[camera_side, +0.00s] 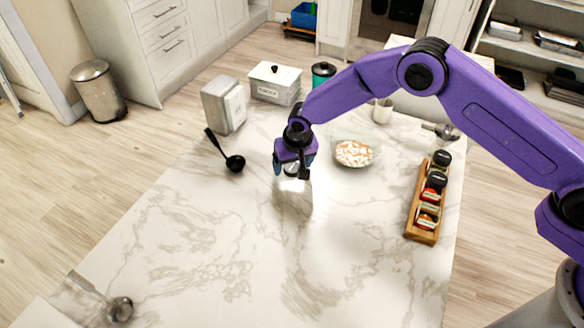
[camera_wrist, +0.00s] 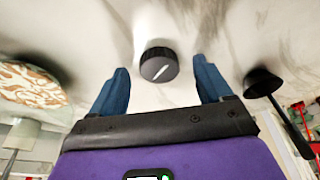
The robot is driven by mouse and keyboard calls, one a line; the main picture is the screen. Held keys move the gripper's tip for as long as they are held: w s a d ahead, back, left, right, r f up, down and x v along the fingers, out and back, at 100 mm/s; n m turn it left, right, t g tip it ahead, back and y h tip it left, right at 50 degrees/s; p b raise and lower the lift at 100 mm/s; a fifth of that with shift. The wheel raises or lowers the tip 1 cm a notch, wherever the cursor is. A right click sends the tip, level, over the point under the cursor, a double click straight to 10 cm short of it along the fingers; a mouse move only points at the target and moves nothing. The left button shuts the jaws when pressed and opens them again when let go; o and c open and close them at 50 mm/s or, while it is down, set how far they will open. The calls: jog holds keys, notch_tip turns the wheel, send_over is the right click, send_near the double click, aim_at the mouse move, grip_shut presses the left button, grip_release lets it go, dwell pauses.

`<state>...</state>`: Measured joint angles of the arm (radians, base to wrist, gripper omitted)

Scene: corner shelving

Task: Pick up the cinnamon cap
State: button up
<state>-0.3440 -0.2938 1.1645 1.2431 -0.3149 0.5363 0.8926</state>
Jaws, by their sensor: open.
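A round black cap (camera_wrist: 159,66) with a white mark on top is in the wrist view, between my two blue fingers. I take it to be the cinnamon cap. My gripper (camera_wrist: 161,68) is open, with one finger on each side of the cap and visible gaps between. In the side view, my gripper (camera_side: 291,172) points down over the middle of the marble table (camera_side: 220,255). The cap is mostly hidden by the fingers there, and I cannot tell what it rests on.
A wooden rack (camera_side: 421,237) of spice jars stands at the right. A patterned plate (camera_side: 354,153) is just right of my gripper, and a black ladle (camera_side: 234,163) is to its left. The table's front is largely clear.

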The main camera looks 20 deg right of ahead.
jog(key=shift+w+f, duration=0.1)
jog(key=shift+f, duration=0.1)
jog(key=c, duration=1.1)
jog(key=shift+r, duration=0.1)
jog(key=shift+c, duration=0.2)
